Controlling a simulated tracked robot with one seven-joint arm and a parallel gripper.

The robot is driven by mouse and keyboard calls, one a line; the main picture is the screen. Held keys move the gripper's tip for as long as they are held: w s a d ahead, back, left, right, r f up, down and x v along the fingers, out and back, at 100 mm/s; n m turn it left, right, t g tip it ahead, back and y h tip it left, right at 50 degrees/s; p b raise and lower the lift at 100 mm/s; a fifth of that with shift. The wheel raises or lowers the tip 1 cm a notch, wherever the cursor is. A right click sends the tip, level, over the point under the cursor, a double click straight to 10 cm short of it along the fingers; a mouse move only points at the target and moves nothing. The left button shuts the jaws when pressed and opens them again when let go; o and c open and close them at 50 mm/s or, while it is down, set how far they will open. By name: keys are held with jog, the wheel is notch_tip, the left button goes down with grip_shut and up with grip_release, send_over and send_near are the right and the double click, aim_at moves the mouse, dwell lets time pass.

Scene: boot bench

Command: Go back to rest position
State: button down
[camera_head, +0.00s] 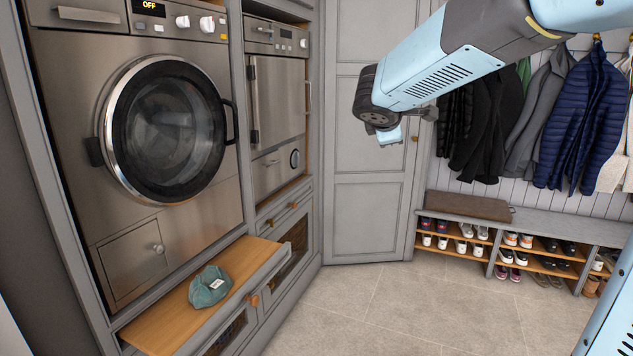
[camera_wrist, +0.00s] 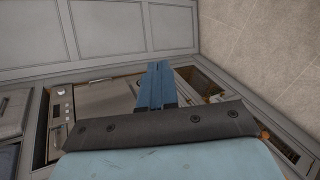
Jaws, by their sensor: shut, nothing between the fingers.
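My gripper shows in the wrist view (camera_wrist: 157,75) with its two blue fingers side by side and shut, nothing between them. In the head view my light blue arm reaches in from the upper right, and the gripper end (camera_head: 390,134) hangs in the air in front of the tall grey cabinet door. The gripper touches nothing that I can see. Its fingers are mostly hidden behind the wrist in the head view.
A washing machine (camera_head: 119,226) stands at left, with a second steel appliance (camera_head: 281,98) beside it. Coats (camera_head: 580,115) hang above a shoe bench (camera_head: 560,228) at right. The tiled floor (camera_head: 400,310) is clear.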

jog(key=s+d+f+m+g, duration=0.25)
jog(key=s+d+m, duration=0.35)
jog(key=s, duration=0.5)
jog(key=s+f+m+g+y, duration=0.1)
jog(key=s+m, duration=0.4)
jog(key=s, duration=0.5)
jog(key=s+f+m+g+y, duration=0.2)
jog(key=s+f+m, duration=0.4)
jog(key=s, duration=0.4)
jog(key=shift+s+f+y, duration=0.3)
jog(key=shift+y, duration=0.5)
